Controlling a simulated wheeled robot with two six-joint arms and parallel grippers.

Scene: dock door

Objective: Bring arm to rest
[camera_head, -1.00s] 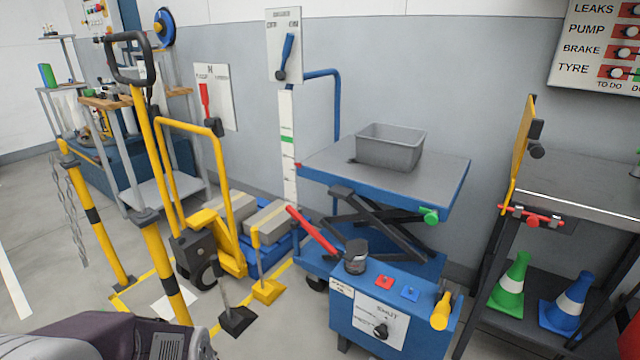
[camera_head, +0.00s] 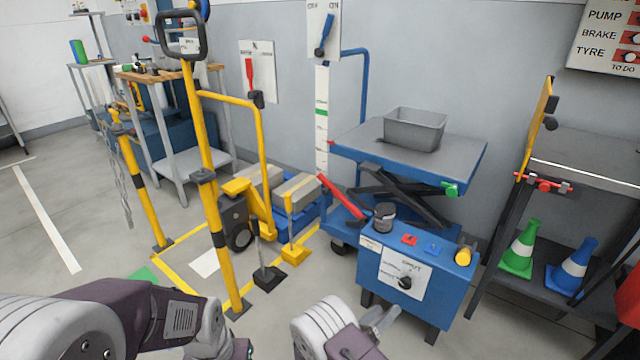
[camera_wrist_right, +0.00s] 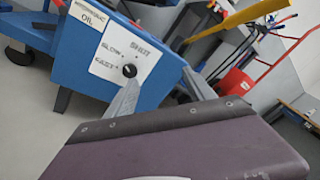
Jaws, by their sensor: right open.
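My right gripper (camera_head: 382,318) is low in the head view, in front of the blue control box (camera_head: 415,290). In the right wrist view its two grey fingers (camera_wrist_right: 160,78) are spread apart with nothing between them. The box's panel with a black knob (camera_wrist_right: 129,71) shows beyond the fingers; whether they touch the box cannot be told, though a gap shows in the head view. My left arm (camera_head: 130,320) comes in from the lower left and bends down at the bottom edge. Its gripper is cut off below the picture.
A blue lift table (camera_head: 465,160) with a grey bin (camera_head: 415,130) stands behind the box. A yellow striped post (camera_head: 216,245) and a yellow pallet jack (camera_head: 262,200) stand left. A shelf with green (camera_head: 520,250) and blue cones (camera_head: 572,265) is right. Floor is open at left.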

